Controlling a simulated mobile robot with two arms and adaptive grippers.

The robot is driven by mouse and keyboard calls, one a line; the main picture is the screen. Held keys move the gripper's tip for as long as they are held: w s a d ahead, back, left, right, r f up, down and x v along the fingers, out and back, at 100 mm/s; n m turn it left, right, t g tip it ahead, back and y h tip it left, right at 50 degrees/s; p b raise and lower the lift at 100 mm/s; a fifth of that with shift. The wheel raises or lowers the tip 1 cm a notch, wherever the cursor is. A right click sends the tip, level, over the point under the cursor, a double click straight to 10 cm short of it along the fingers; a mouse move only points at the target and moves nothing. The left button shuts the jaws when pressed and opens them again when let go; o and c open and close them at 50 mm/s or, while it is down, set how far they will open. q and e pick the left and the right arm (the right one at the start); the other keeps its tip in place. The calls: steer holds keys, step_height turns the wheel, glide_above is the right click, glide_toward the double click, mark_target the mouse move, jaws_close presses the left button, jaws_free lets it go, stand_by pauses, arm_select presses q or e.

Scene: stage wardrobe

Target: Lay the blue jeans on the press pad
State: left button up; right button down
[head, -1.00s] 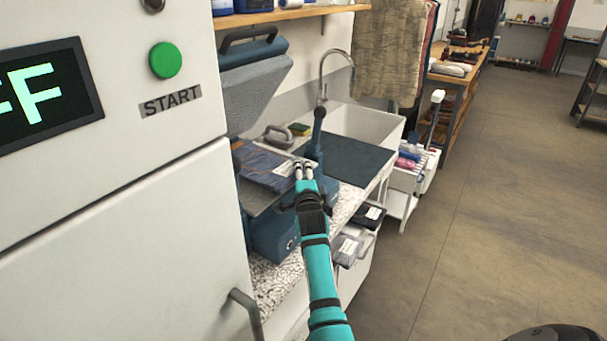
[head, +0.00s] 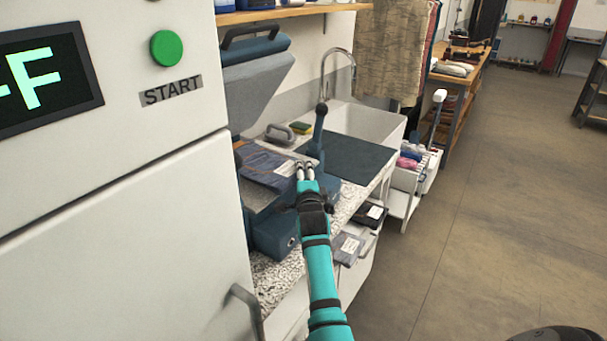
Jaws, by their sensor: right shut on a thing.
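The folded blue jeans (head: 268,172) lie on the grey pad of the press (head: 262,203), below its raised, tilted upper plate (head: 258,92). My right gripper (head: 306,168) reaches over the counter to the right edge of the jeans. It is shut on that edge, though the fingertips are small and partly hide the contact. The press handle (head: 320,135) stands upright just behind the gripper. My left gripper is not in view.
A white machine with a green START button (head: 166,48) fills the left. Behind the press are a dark mat (head: 345,157) and a white sink (head: 365,124). Folded garments (head: 347,248) sit in an open drawer below.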

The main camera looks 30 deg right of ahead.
steer(key=shift+s+a+f+b, duration=0.15)
steer(key=shift+f+b, duration=0.3)
steer(key=shift+f, duration=0.75)
steer(key=c, duration=0.9)
jaws_free()
steer(key=shift+f, duration=0.1)
steer(key=shift+r, duration=0.35)
